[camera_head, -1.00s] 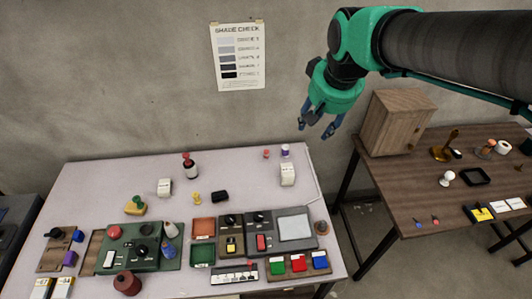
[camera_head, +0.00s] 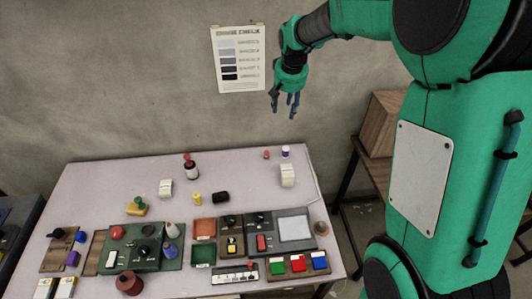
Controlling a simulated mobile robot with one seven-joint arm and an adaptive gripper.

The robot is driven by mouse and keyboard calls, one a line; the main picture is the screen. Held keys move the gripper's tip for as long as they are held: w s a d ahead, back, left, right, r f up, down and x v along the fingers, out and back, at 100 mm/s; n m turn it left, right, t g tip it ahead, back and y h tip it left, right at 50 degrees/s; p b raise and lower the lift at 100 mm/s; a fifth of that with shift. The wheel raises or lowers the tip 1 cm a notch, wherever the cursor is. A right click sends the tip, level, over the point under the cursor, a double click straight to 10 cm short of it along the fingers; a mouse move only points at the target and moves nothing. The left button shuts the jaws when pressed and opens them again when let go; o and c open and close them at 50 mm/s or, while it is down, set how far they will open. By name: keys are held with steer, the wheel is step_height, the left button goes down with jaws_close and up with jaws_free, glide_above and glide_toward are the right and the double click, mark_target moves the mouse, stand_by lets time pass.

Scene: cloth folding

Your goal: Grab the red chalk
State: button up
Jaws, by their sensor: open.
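A small red piece (camera_head: 266,155) stands at the back right of the light table (camera_head: 105,185); it may be the red chalk, but it is too small to be sure. My gripper (camera_head: 283,113) is open and empty, fingers pointing down. In the picture it is above the back edge of the table, in front of the wall and a little above the red piece, and it touches nothing.
A dark red-capped bottle (camera_head: 190,167) is further left. Control boxes (camera_head: 138,248) fill the front.

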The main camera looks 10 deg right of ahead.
steer(key=w+a+f+g+p, duration=0.1)
steer(key=w+a+f, duration=0.2)
steer(key=w+f, duration=0.95)
glide_above(267, 152)
steer(key=s, duration=0.2)
step_height(267, 152, down, 17)
steer(key=shift+w+a+r+g+p, duration=0.15)
steer(key=shift+a+g+p, duration=0.15)
steer(key=shift+p, duration=0.05)
steer(key=shift+w+f, duration=0.2)
steer(key=shift+f, duration=1.2)
steer(key=shift+w+f, duration=0.15)
steer(key=shift+f, duration=1.3)
steer(key=shift+w+f, duration=0.2)
steer(key=shift+f, duration=1.2)
steer(key=shift+f, duration=0.15)
steer(key=shift+w+d+f+b, duration=0.1)
steer(key=shift+w+f+b, duration=0.1)
steer(key=shift+f, duration=1.05)
steer(key=shift+w+d+f+b, duration=0.1)
steer(key=shift+w+f+b, duration=0.05)
steer(key=shift+f, duration=1.05)
